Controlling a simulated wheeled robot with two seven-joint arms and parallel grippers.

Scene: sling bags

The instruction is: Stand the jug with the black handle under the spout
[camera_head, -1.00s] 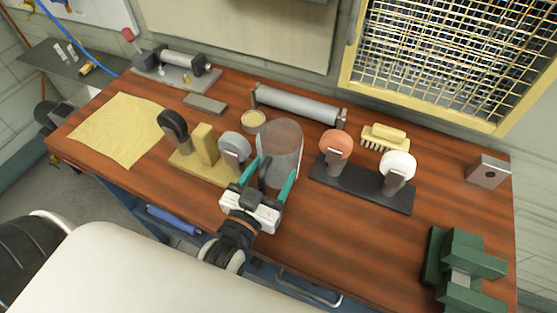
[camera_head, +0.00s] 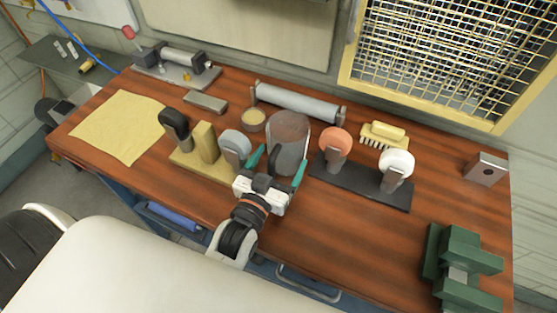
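The jug (camera_head: 288,143), a clear grey cylinder, stands upright near the middle of the wooden bench. My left gripper (camera_head: 283,158) is at its near side. Its two teal fingers are well apart, one at each side of the jug's lower part. A dark shape between the fingers may be the black handle, but I cannot tell it from the gripper's own dark parts. Whether the fingers touch the jug is unclear. I cannot pick out a spout for certain. My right gripper is not in view.
A tan stand (camera_head: 195,160) with upright pieces is left of the jug, a black stand (camera_head: 355,184) with orange and white heads right. Behind are a round tin (camera_head: 253,121) and a grey roller (camera_head: 297,102). The front right of the bench is clear up to a green vise (camera_head: 455,262).

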